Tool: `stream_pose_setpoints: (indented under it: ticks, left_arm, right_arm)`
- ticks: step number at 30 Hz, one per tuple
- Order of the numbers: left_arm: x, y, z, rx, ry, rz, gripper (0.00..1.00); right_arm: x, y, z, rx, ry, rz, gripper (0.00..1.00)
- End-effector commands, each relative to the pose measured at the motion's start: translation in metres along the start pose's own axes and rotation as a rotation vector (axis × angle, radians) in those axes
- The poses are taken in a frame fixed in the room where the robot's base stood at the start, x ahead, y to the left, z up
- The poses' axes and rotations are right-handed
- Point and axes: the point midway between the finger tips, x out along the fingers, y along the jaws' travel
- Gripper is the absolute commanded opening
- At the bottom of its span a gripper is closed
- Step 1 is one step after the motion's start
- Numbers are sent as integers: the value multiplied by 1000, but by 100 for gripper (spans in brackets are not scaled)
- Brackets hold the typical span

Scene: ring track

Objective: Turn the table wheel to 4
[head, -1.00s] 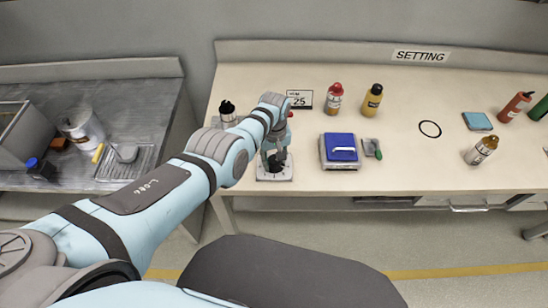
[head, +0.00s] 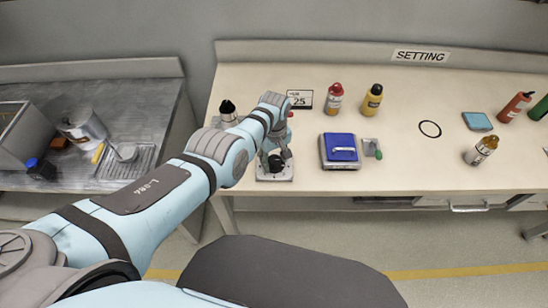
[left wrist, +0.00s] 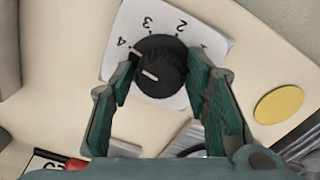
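The table wheel is a black round knob (left wrist: 162,62) on a white dial plate (left wrist: 125,22) numbered 1 to 4 in the left wrist view. A white mark at the knob's edge lies toward the 4; a second short white bar is on its top. In the head view the plate (head: 265,178) sits near the table's front left. My left gripper (head: 276,157) is over the knob, pointing down. In the left wrist view its green fingers (left wrist: 162,66) stand on either side of the knob, spread slightly wider than it. My right gripper is not in view.
Behind stands a card reading 25 (head: 300,99), with red (head: 334,100) and yellow (head: 372,101) bottles. A blue-topped scale (head: 340,151) is just right of the dial. A black ring (head: 430,129) lies farther right. The table's front middle is mostly clear.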

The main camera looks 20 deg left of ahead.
Motion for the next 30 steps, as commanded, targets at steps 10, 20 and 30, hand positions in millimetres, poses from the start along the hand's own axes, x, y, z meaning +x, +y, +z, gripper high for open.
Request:
stream_pose_setpoints:
  ticks: [10,20,30]
  left_arm:
    - [0,0,0,1,0,0,55]
    - [-45,2,-1,1,4,6,55]
    - [-118,0,0,1,0,0,55]
  right_arm:
    - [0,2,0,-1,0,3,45]
    - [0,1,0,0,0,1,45]
    - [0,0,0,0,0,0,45]
